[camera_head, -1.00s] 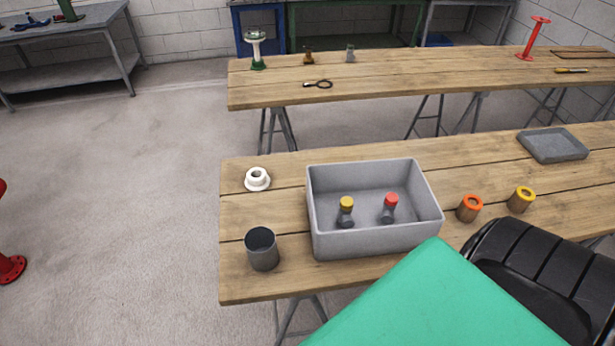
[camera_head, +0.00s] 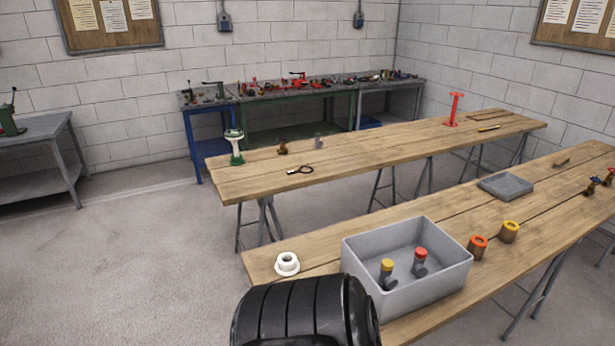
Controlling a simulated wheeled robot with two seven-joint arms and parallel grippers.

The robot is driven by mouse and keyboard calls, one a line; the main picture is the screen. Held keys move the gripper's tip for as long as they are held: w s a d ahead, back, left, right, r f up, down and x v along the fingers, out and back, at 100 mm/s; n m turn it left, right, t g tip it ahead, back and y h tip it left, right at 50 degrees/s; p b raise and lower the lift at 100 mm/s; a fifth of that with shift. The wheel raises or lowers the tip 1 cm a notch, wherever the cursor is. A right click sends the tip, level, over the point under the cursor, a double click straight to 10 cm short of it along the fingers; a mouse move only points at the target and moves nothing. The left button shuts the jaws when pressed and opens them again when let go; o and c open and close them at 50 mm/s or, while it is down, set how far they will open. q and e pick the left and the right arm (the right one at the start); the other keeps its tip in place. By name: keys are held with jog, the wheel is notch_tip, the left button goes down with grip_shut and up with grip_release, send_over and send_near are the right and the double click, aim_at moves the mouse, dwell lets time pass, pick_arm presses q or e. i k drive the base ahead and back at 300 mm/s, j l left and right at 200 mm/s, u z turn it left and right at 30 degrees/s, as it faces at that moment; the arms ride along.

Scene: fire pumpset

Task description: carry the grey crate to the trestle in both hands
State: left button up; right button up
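The grey crate (camera_head: 365,254) stands on the near wooden trestle table (camera_head: 555,195). Inside it are a yellow-capped fitting (camera_head: 387,272) and a red-capped fitting (camera_head: 420,262). A second wooden trestle table (camera_head: 375,155) stands behind the near one. A black ribbed part of my own arm covers the bottom middle of the view, in front of the crate's left side and the near table edge. Neither gripper shows, so I cannot see any hand on the crate.
A white flanged ring (camera_head: 287,264) lies left of the crate; an orange-topped cylinder (camera_head: 478,247) and a yellow-topped cylinder (camera_head: 509,232) stand to its right. A grey tray (camera_head: 505,186) lies beyond them. The far table holds a green-and-white fitting (camera_head: 235,148) and a red stand (camera_head: 453,110). Left floor is clear.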

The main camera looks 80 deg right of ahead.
aim_at(409, 133)
jog(key=i+z, duration=0.4)
jog(key=i+j+z, duration=0.2)
jog(key=z, duration=0.2)
jog(key=i+z, duration=0.2)
jog(key=z, duration=0.25)
jog(key=i+z, duration=0.2)
jog(key=z, duration=0.25)
jog(key=i+j+z, duration=0.1)
jog(key=z, duration=0.4)
jog(key=i+j+z, duration=0.2)
jog(key=z, duration=0.25)
jog(key=i, duration=0.05)
